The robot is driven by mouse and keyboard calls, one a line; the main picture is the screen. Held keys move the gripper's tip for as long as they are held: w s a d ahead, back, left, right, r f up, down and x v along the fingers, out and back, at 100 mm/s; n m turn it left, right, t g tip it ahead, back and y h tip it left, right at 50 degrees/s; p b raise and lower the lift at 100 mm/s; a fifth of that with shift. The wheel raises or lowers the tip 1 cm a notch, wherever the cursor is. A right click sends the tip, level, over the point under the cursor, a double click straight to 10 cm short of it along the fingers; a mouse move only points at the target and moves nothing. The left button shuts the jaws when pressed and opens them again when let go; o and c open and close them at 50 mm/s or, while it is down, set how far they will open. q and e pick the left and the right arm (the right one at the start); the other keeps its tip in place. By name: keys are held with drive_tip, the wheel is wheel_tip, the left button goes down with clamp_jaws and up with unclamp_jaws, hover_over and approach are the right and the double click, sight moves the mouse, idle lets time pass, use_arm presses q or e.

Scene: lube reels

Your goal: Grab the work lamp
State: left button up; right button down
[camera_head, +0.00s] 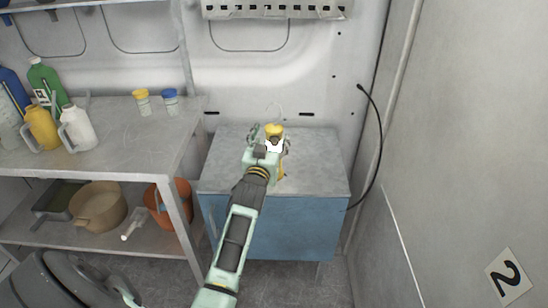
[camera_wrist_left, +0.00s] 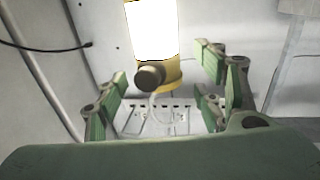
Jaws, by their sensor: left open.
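The work lamp (camera_head: 274,130) is yellow with a bright white lit section and stands on the grey top of the blue cabinet. In the left wrist view the lamp (camera_wrist_left: 153,35) shows its glowing white tube, yellow end and a dark round knob. My left gripper (camera_head: 269,142) is open at the lamp, with its green fingers spread to either side of it. In the wrist view the lamp lies between the fingers, with gaps showing on both sides. In the head view the gripper and wrist hide part of the lamp. My right gripper is not in view.
The blue cabinet (camera_head: 290,225) has free top around the lamp. A metal shelf unit (camera_head: 120,150) on the left holds bottles, two small cups, a tan pot (camera_head: 98,205) and an orange bucket (camera_head: 168,205). A black cable (camera_head: 380,140) hangs on the right wall.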

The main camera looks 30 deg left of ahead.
use_arm(q)
drive_tip(key=x, duration=0.4)
drive_tip(key=shift+w, duration=0.2)
clamp_jaws()
idle(0.5)
drive_tip(key=shift+r, duration=0.2)
